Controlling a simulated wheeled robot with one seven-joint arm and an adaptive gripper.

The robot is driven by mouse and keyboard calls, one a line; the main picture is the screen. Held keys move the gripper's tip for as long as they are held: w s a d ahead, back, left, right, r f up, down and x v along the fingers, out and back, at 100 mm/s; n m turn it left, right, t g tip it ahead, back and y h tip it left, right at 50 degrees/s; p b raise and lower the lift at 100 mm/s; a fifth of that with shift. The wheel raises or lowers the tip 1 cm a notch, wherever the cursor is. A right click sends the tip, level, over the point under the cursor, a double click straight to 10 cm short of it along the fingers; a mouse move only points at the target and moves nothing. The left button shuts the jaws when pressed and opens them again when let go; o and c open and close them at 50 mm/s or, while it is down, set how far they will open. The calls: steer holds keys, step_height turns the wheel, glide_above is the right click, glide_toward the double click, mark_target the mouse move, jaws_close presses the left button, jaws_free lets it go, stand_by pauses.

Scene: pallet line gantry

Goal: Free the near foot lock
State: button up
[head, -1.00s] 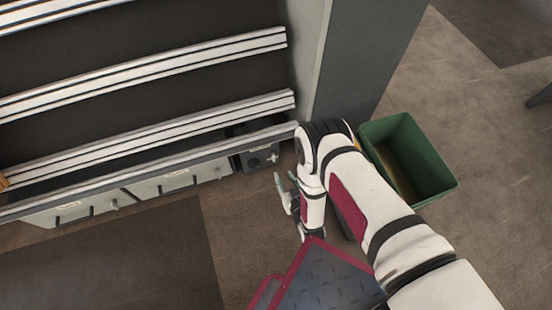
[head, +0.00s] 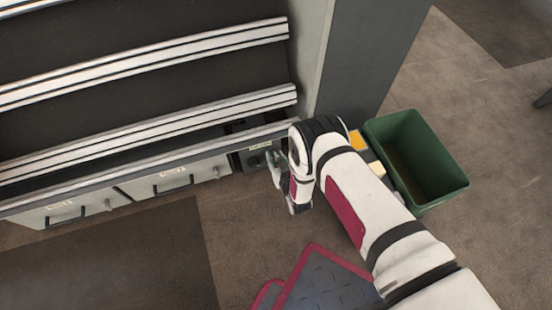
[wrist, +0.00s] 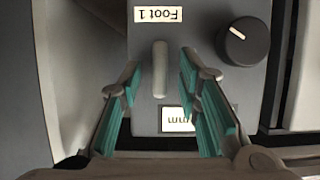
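A grey box labelled "Foot 1" (wrist: 200,50) fills the middle of the wrist view, with its label (wrist: 158,14) upside down. A pale upright lever (wrist: 160,68) stands out from its face. My gripper (wrist: 160,78) is open, with one teal-padded finger on each side of the lever; I see gaps and no clear contact. In the head view the box (head: 256,156) sits low at the right end of the rails, with my gripper (head: 275,172) just in front of it, partly hidden by my arm.
A black round knob (wrist: 243,41) is right of the lever, and a small display (wrist: 178,119) reading "mm" is below it. A green bin (head: 420,165) stands right of my arm. White drawer-like units (head: 170,183) line the left. A grey post (head: 350,60) rises behind.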

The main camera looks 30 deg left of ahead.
steer(key=shift+c, duration=0.2)
jaws_close()
steer(key=m+g+y, duration=0.1)
steer(key=m+y, duration=0.1)
steer(key=m, duration=0.2)
steer(key=m+g+y, duration=0.1)
steer(key=m+y, duration=0.1)
steer(key=m, duration=0.2)
steer(key=f+m+g+y, duration=0.1)
steer(key=m+y, duration=0.1)
steer(key=m, duration=0.2)
steer(key=shift+w+d, duration=0.3)
steer(key=shift+d, duration=0.05)
stand_by(0.9)
